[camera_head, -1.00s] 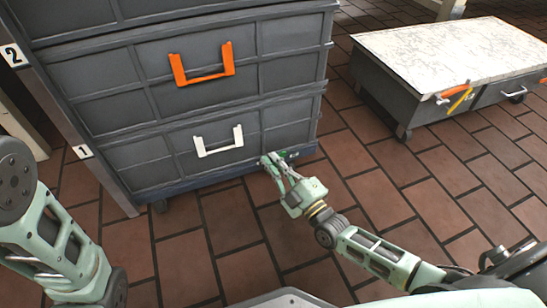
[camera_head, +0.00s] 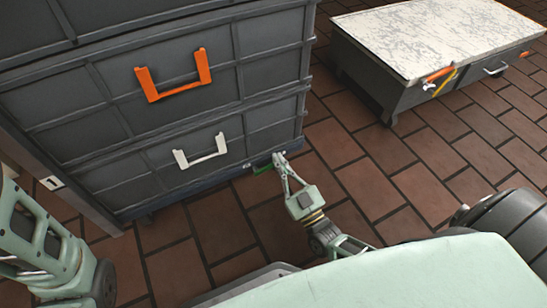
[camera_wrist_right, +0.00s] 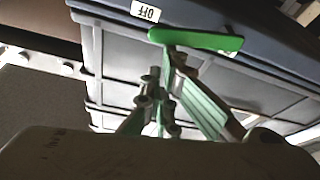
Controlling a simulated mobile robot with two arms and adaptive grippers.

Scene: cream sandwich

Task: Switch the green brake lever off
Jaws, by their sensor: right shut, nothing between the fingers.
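The green brake lever (camera_head: 263,168) is at the lower right corner of the drawer cabinet, low near the floor. In the right wrist view the lever (camera_wrist_right: 200,41) lies nearly level across the top, in front of the cabinet's dark base. A white label reading OFF (camera_wrist_right: 145,11), upside down, is above its left end. Another white label is partly hidden near its right end. My right gripper (camera_head: 280,158) is shut and empty, its fingertips close beside the lever; I cannot tell if they touch. My left gripper is out of view; only part of that arm shows.
The grey cabinet has an orange-handled drawer (camera_head: 174,75) above a white-handled drawer (camera_head: 201,151). A low grey cart (camera_head: 400,93) with a pale speckled top stands at the upper right. Brick floor (camera_head: 365,185) lies open between them.

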